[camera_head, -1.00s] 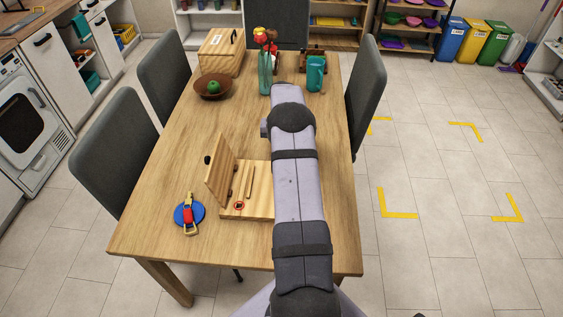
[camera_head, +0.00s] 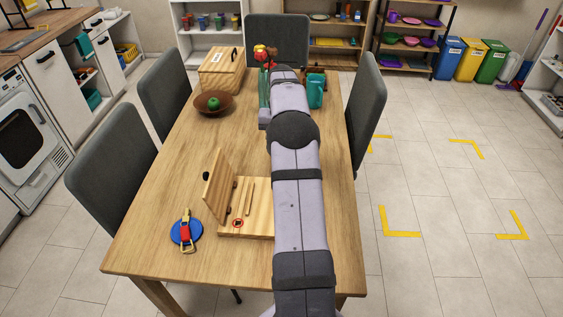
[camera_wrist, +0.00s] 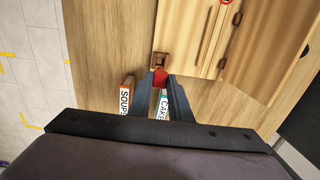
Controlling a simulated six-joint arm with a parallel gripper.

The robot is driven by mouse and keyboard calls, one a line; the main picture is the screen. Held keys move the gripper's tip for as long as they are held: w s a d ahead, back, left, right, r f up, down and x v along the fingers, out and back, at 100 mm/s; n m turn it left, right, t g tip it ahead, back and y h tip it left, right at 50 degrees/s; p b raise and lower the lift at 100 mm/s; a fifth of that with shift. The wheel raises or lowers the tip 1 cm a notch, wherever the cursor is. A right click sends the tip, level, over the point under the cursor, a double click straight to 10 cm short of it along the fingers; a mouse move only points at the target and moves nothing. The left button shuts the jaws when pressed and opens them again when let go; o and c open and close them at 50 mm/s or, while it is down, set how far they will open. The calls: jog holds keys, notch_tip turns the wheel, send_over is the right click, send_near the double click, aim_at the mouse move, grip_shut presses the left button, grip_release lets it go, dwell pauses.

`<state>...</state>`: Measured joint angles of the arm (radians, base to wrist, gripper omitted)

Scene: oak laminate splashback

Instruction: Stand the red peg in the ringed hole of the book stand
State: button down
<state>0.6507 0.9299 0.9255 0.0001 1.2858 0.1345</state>
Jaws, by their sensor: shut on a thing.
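The wooden book stand (camera_head: 260,228) lies on the table with its hinged panel (camera_head: 217,188) tilted up. A red ring marks a hole (camera_head: 237,223) near its front left corner; in the wrist view the ring (camera_wrist: 227,2) is cut by the top edge. My gripper (camera_wrist: 160,84) is shut on a red piece, apparently the red peg (camera_wrist: 160,77), of which only a short part shows between the fingertips. A small brown block (camera_wrist: 160,60) with a dark opening is just beyond the peg; I cannot tell whether they touch. My arm hides the gripper in the head view.
Books lettered SOUPS (camera_wrist: 125,97) and CAKES (camera_wrist: 163,106) are close to the fingers. A blue disc (camera_head: 198,232) with a red and yellow object is left of the stand. A bowl (camera_head: 226,108), wooden box (camera_head: 220,72) and teal mug (camera_head: 316,91) stand farther back.

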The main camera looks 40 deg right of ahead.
jog(key=shift+r, duration=0.45)
jog(key=shift+w+a+r+p, duration=0.25)
jog(key=shift+a+r+p, duration=0.05)
jog(key=shift+r+p, duration=0.1)
jog(key=w+a+r+n+p, duration=0.3)
jog(key=a+r+p, duration=0.45)
jog(key=a, duration=0.55)
jog(key=s+a+f+p, duration=0.3)
jog(key=s+a, duration=0.2)
jog(key=a, duration=0.1)
notch_tip(320, 180, down, 8)
jog(key=s+a+m, duration=0.1)
jog(key=m, duration=0.2)
jog(key=shift+f, duration=0.15)
jog(key=shift+s+f, duration=0.15)
jog(key=shift+f, duration=0.1)
